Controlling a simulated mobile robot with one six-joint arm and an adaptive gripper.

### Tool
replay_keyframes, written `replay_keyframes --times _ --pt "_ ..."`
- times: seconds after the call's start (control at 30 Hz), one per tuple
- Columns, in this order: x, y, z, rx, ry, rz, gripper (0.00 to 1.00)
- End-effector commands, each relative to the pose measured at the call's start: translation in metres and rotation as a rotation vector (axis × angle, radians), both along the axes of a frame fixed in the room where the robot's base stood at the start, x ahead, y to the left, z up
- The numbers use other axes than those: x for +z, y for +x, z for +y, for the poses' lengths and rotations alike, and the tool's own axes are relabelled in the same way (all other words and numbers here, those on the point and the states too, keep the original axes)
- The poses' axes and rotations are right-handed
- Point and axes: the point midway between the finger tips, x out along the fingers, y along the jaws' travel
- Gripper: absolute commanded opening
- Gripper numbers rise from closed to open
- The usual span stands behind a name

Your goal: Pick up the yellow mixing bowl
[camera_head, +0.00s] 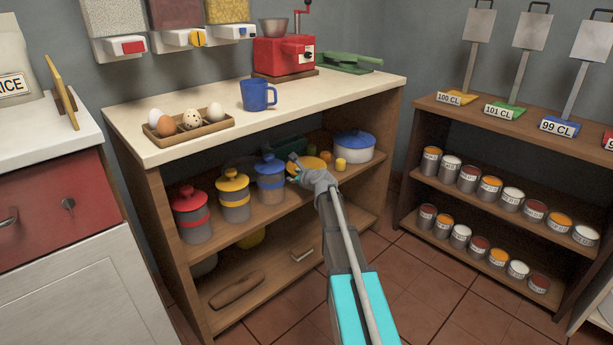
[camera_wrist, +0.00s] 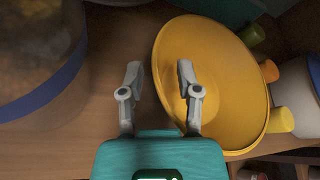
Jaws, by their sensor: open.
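The yellow mixing bowl (camera_wrist: 235,85) fills the right half of the wrist view, with its inside facing the camera. In the head view the bowl (camera_head: 313,163) shows partly on the cabinet's upper inner shelf, behind my gripper (camera_head: 298,166). In the wrist view my gripper (camera_wrist: 159,72) is open and empty. Its right finger overlaps the bowl's inside and its left finger is outside the left rim, so the rim appears between them. I cannot tell whether either finger touches the bowl.
A blue-lidded jar (camera_head: 270,180) stands close left of the bowl. The countertop (camera_head: 330,95) overhangs the shelf. A rolling pin (camera_head: 237,289) lies on the shelf below.

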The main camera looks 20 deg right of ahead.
Motion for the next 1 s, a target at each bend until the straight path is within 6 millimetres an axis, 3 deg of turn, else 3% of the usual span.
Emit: replay_keyframes --times 0.37,0.4,0.63,1.0 --pt "0.0001 -0.0004 -0.0004 0.000 0.000 0.000 0.44" --pt "0.0001 -0.0004 -0.0004 0.000 0.000 0.000 0.42" --pt "0.0001 -0.0005 -0.0006 0.000 0.000 0.000 0.00" --pt "0.0002 -0.0005 -0.0009 -0.001 0.000 -0.001 0.00"
